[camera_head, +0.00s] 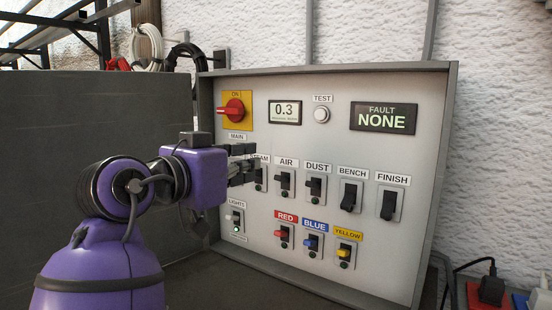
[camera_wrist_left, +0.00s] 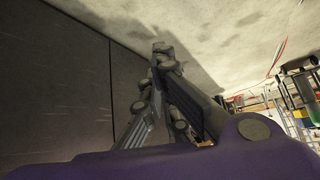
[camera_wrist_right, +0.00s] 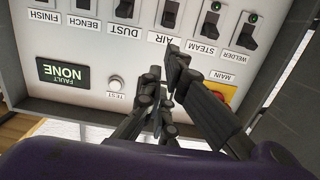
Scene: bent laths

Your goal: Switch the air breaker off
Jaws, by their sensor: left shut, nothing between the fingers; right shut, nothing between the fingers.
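The AIR breaker (camera_head: 284,182) is a dark lever switch in the panel's upper breaker row, between STEAM (camera_head: 260,182) and DUST (camera_head: 315,187). Its lever looks raised, like the DUST lever, unlike the low-hanging BENCH and FINISH levers. It also shows upside down in the right wrist view (camera_wrist_right: 170,14). My right gripper (camera_head: 250,165) is shut and empty, left of the AIR breaker in the head view, and covers part of the STEAM label. In the right wrist view its tips (camera_wrist_right: 166,62) lie just below the AIR label. My left gripper (camera_wrist_left: 162,58) is shut and empty near a pale surface.
BENCH (camera_head: 350,196) and FINISH (camera_head: 389,205) breakers are to the right. RED, BLUE and YELLOW switches (camera_head: 313,241) sit below, a LIGHTS switch (camera_head: 236,220) lower left. The red MAIN rotary switch (camera_head: 235,109) is upper left. The fault display (camera_head: 383,118) reads NONE.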

